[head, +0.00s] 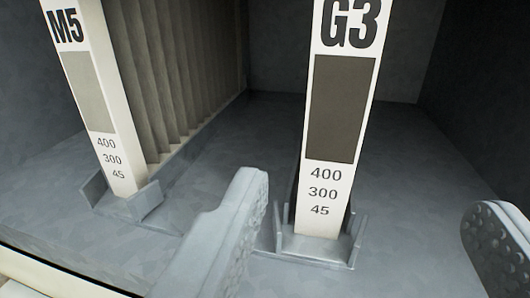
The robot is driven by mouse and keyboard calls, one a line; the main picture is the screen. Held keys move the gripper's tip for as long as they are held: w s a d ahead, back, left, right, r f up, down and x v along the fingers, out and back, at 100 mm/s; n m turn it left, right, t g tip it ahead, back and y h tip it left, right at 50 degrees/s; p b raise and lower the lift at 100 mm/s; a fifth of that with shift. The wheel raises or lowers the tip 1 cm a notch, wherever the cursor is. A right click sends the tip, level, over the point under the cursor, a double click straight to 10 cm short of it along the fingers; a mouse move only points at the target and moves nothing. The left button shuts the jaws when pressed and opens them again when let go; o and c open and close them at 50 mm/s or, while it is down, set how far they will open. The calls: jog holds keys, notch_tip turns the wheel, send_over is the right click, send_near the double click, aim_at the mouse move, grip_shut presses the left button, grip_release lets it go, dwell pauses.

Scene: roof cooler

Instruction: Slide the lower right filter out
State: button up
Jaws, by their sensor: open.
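The right filter, labelled G3 (333,180), stands upright with its white front edge towards me and its foot in a grey bracket (318,246). A dark grey panel and the numbers 400, 300 and 45 are on that edge. Its top is out of view. My gripper (368,208) is open and empty. One finger is left of the G3 filter and the other is farther off at the right picture edge. In the picture the G3 edge lies between them, nearer the left finger. I cannot tell how far the fingertips are from it in depth.
Another filter, labelled M5 (105,110), stands at the left in its own bracket (128,203), with pleats along its side. Grey floor (400,180) is clear right of G3. A dark wall closes the right side, and a pale front lip (50,272) runs at lower left.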

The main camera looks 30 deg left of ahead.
aim_at(334, 53)
jog(key=x, duration=1.6)
jog(key=shift+w+a, duration=0.15)
jog(key=shift+a, duration=0.3)
grip_shut()
